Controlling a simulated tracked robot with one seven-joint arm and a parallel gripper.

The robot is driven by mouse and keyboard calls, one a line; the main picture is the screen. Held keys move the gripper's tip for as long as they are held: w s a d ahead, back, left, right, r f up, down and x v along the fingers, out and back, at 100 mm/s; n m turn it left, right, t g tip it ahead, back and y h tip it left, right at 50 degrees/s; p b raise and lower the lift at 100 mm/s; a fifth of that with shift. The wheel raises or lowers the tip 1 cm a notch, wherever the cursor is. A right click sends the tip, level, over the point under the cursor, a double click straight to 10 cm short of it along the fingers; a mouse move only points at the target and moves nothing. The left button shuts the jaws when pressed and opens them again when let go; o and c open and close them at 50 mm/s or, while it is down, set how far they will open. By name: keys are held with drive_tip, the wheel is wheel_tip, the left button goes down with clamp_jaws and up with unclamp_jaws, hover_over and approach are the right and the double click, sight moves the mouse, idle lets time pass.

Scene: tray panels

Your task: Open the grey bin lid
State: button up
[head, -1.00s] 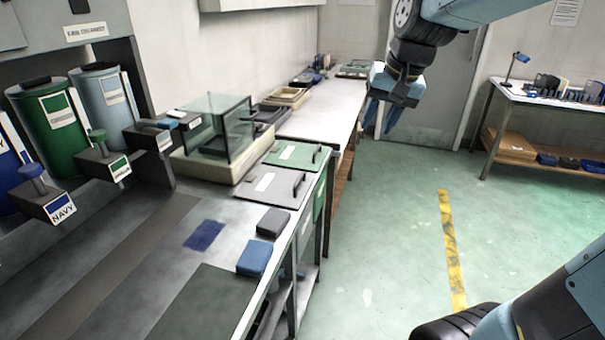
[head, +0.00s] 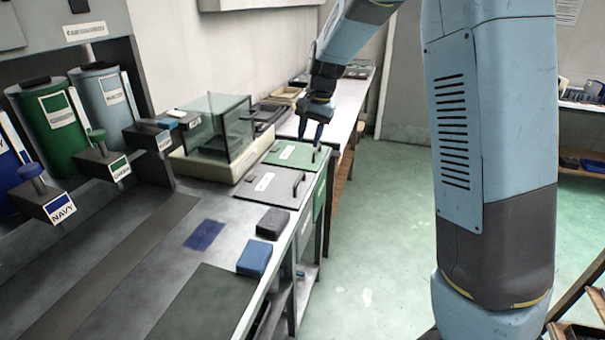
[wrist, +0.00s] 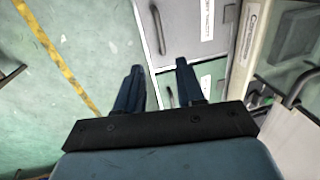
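The grey bin lid (head: 280,196) lies flat and closed in the worktop, with a white label and a dark bar handle (head: 298,186) along its right side. In the wrist view the grey lid (wrist: 178,38) and its handle (wrist: 159,30) show beyond the fingertips. My gripper (head: 310,137) points down above the green lid (head: 288,152), which is just behind the grey one. In the wrist view my gripper (wrist: 158,69) has its two blue fingers apart with nothing held between them. It is apart from the grey handle.
A glass-walled box (head: 215,135) stands left of the lids. A dark block (head: 272,223) and a blue block (head: 253,258) lie in front of the grey lid. Canisters (head: 45,118) stand at left. Open green floor lies right of the bench.

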sight(300, 178)
drive_tip(key=f, duration=0.4)
drive_tip(key=a+f, duration=0.1)
drive_tip(key=f, duration=0.3)
drive_tip(key=a+f, duration=0.1)
drive_tip(key=f, duration=0.4)
drive_tip(key=shift+w+a, duration=0.25)
drive_tip(key=shift+w, duration=0.15)
drive_tip(key=shift+c, duration=0.5)
clamp_jaws()
